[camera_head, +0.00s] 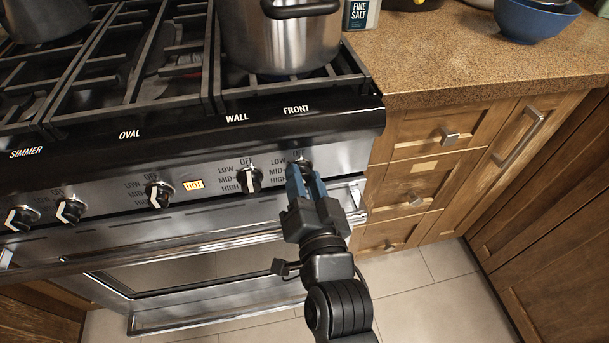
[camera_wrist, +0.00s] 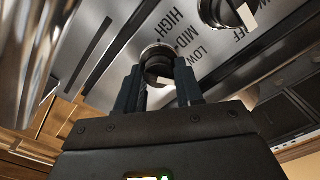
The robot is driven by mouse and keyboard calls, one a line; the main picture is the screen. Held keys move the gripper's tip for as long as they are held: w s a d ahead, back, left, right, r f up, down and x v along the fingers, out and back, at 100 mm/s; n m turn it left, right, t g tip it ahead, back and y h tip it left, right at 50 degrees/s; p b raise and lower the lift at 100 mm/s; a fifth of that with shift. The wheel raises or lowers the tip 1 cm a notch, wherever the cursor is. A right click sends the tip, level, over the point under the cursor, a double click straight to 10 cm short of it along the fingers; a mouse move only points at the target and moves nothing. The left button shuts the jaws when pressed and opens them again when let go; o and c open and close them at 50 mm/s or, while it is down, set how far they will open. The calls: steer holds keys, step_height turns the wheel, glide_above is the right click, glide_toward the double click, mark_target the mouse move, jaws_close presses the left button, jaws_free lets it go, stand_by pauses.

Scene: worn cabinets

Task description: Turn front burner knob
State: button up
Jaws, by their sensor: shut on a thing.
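The front burner knob (camera_head: 300,165) is the rightmost knob on the stove's control panel, under the word FRONT. My gripper (camera_head: 305,182) reaches it from below and is shut on it, hiding most of it in the head view. In the wrist view the knob (camera_wrist: 157,62) shows as a round dark and metal part between the two fingertips of my gripper (camera_wrist: 160,82). HIGH, MID and LOW are printed on the panel beside it. The knob's exact angle is hard to tell.
The wall burner knob (camera_head: 249,179) sits just left of my gripper, with more knobs further left. The oven handle (camera_head: 190,243) runs below the panel. A steel pot (camera_head: 280,40) stands on the front burner. Wooden drawers (camera_head: 425,150) are to the right.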

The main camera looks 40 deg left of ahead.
steer(key=m+p, duration=0.1)
steer(key=m, duration=0.4)
steer(key=shift+d+p, duration=0.1)
steer(key=shift+p, duration=0.3)
steer(key=shift+f+m, duration=0.1)
steer(key=shift+m, duration=0.3)
steer(key=o, duration=1)
steer(key=shift+o, duration=0.2)
steer(key=b+v, duration=0.2)
steer(key=v, duration=0.5)
steer(key=shift+s+d, duration=0.25)
